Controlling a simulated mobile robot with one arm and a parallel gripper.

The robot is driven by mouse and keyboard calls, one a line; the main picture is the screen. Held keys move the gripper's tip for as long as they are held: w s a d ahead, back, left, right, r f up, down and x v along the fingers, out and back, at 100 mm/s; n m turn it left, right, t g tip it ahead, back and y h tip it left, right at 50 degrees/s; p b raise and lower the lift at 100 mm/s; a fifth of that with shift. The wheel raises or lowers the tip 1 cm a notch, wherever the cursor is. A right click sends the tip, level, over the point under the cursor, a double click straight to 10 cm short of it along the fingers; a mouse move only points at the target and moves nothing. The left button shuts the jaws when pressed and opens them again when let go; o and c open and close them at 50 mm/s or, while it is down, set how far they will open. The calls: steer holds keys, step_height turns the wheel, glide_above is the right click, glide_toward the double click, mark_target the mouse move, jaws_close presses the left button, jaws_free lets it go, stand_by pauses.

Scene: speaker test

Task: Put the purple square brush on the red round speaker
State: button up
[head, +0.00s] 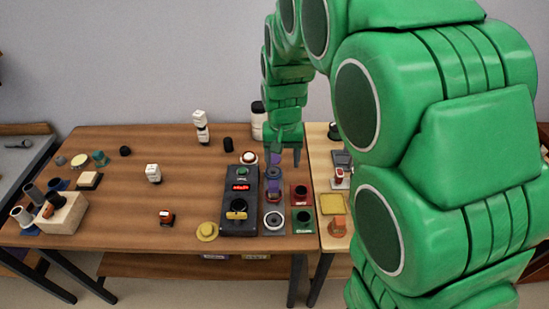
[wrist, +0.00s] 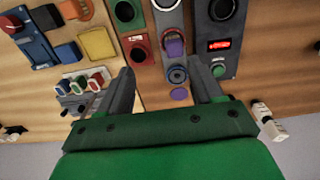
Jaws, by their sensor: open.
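A purple block (wrist: 174,47), which I take for the purple square brush, stands on a grey panel in the wrist view. In the head view it is a small dark purple shape (head: 274,187) in front of my gripper. A red square plate with a dark round face (wrist: 138,49), which I take for the red round speaker, lies beside it. That plate also shows in the head view (head: 300,192). My gripper (wrist: 161,73) is open and empty; its fingers straddle the view of the panel's far end. I cannot tell its exact height above the table.
A black control box with a red display (head: 240,188) stands left of the panel. A green-based round unit (head: 304,217) is in front of the red plate. A yellow square (head: 332,204) lies on the lighter table. The brown table (head: 190,190) has free room left of the box.

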steer(key=s+d+r, duration=0.3)
steer(key=s+d, duration=0.1)
steer(key=s, duration=0.6)
steer(key=s+d+r+g, duration=0.1)
steer(key=s+d+r, duration=0.2)
steer(key=s, duration=0.7)
steer(key=s+d+r, duration=0.3)
steer(key=s+d, duration=0.2)
steer(key=s, duration=0.5)
steer(key=shift+s+d+g, duration=0.15)
steer(key=shift+s+g, duration=0.15)
steer(key=shift+s, duration=0.05)
steer(key=shift+f, duration=0.1)
